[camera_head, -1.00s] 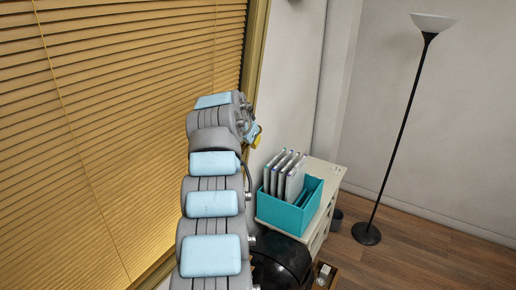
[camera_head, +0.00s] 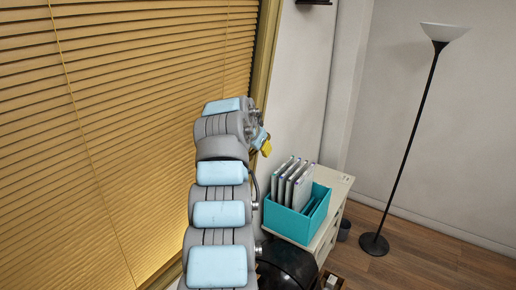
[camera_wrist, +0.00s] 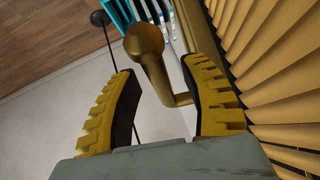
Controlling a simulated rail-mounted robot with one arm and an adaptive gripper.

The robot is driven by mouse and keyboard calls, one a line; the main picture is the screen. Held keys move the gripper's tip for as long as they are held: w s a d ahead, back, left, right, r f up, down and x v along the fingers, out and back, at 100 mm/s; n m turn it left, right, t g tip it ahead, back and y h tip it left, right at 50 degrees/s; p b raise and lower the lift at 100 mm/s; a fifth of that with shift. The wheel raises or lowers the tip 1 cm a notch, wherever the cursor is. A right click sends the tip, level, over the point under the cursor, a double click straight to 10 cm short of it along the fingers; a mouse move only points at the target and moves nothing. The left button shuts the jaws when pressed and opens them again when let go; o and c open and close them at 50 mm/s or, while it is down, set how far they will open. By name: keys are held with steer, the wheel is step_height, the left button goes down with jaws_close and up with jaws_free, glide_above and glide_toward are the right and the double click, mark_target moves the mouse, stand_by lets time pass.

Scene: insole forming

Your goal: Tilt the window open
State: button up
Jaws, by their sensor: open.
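The window is covered by closed yellow slatted blinds (camera_head: 120,110) inside a gold-brown window frame (camera_head: 268,50), on the left of the head view. The blinds also show at the right of the wrist view (camera_wrist: 275,55). A brass handle (camera_wrist: 153,70) with a rounded end and a bent stem stands beside the frame in the wrist view. My gripper (camera_wrist: 162,68) is open, with a yellow ribbed finger on each side of the handle. Gaps show on both sides, and I cannot tell whether the stem touches the right finger. In the head view my arm hides the handle.
A white cabinet (camera_head: 334,222) stands by the wall right of the window. It carries a teal box (camera_head: 290,220) with several upright folders (camera_head: 291,182). A black floor lamp (camera_head: 409,140) stands further right. The wooden floor (camera_head: 430,262) around the lamp is clear.

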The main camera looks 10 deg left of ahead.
steer(key=v, duration=1.1)
steer(key=shift+r, duration=0.2)
steer(key=shift+s, duration=0.1)
